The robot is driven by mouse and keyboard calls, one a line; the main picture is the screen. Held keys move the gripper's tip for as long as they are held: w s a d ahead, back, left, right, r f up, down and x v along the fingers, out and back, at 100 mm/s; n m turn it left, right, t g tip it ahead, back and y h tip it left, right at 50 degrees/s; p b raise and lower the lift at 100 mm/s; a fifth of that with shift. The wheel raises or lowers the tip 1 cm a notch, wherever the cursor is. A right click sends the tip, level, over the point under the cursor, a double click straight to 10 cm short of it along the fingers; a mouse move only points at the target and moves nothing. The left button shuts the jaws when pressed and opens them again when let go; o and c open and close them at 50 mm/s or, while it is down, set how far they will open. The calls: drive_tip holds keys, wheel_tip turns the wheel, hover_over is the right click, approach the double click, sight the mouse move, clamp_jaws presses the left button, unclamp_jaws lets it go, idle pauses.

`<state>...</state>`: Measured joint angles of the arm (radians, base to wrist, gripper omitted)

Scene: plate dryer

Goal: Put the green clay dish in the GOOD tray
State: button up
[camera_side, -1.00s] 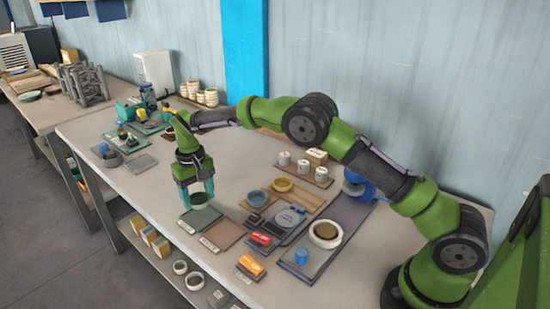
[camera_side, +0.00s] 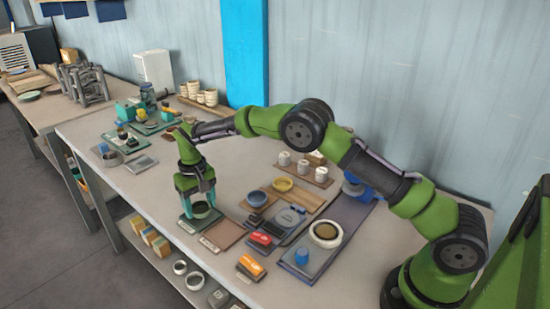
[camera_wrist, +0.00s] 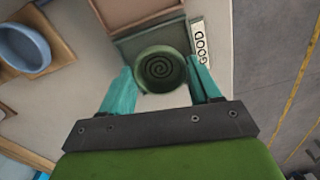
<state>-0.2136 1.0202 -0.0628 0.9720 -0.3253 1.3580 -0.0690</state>
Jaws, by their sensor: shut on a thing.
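My gripper (camera_side: 198,203) is shut on the green clay dish (camera_wrist: 158,74), with one teal finger on each side of it. The dish is round, with a dark spiral inside, and shows at the fingertips in the side view (camera_side: 201,210). It is over the green GOOD tray (camera_wrist: 133,46), near its edge in the wrist view. The tray, with its white label, also shows in the side view (camera_side: 190,226). I cannot tell whether the dish touches the tray. The "GOOD" label (camera_wrist: 200,42) reads beside the tray.
A reddish-brown tray (camera_side: 222,234) sits beside the green one. A blue bowl (camera_side: 257,198) and a yellow bowl (camera_side: 282,184) stand on wooden boards to the right. A grey scale (camera_side: 290,217) and an orange box (camera_side: 251,266) are near.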

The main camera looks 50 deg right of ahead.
sight(203, 210)
drive_tip(key=shift+f, duration=0.55)
drive_tip(key=o, duration=1.1)
drive_tip(key=shift+r, duration=0.1)
wheel_tip(203, 210, up, 16)
drive_tip(key=s+d+r+t, duration=0.2)
drive_tip(key=s, duration=0.9)
drive_tip(key=s+d+r+m+t+y, duration=0.1)
drive_tip(key=s+d+r+t, duration=0.1)
drive_tip(key=s, duration=0.9)
drive_tip(key=s+d+r+m+t+y, duration=0.1)
drive_tip(key=s+d+r+t, duration=0.2)
drive_tip(key=s, duration=0.7)
drive_tip(key=shift+s+d, duration=0.1)
drive_tip(key=shift+s, duration=0.3)
